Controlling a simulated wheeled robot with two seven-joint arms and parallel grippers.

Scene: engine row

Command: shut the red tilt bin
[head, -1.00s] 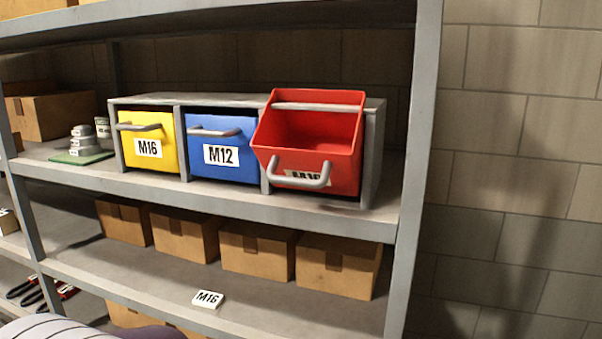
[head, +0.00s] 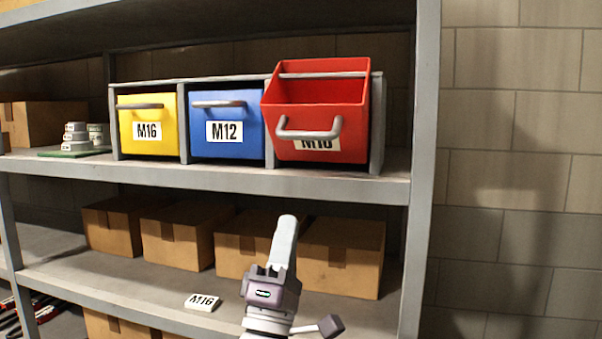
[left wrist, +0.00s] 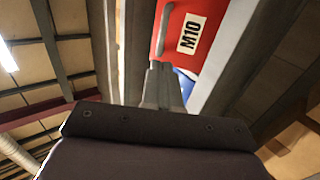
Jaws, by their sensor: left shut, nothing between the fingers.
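The red tilt bin (head: 350,152) is tilted forward and open at the right end of the bin row on the shelf. Its grey handle (head: 309,133) is on the front, above a partly covered label. In the left wrist view the red bin (left wrist: 174,50) shows with its M10 label. My left gripper (head: 288,222) is shut and empty, below and in front of the red bin, apart from it. Its closed fingers also show in the left wrist view (left wrist: 160,70), pointing up toward the bin. My right gripper is not in view.
A yellow M16 bin (head: 148,145) and a blue M12 bin (head: 226,148) stand shut left of the red one. The shelf edge (head: 230,182) lies above my left gripper.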

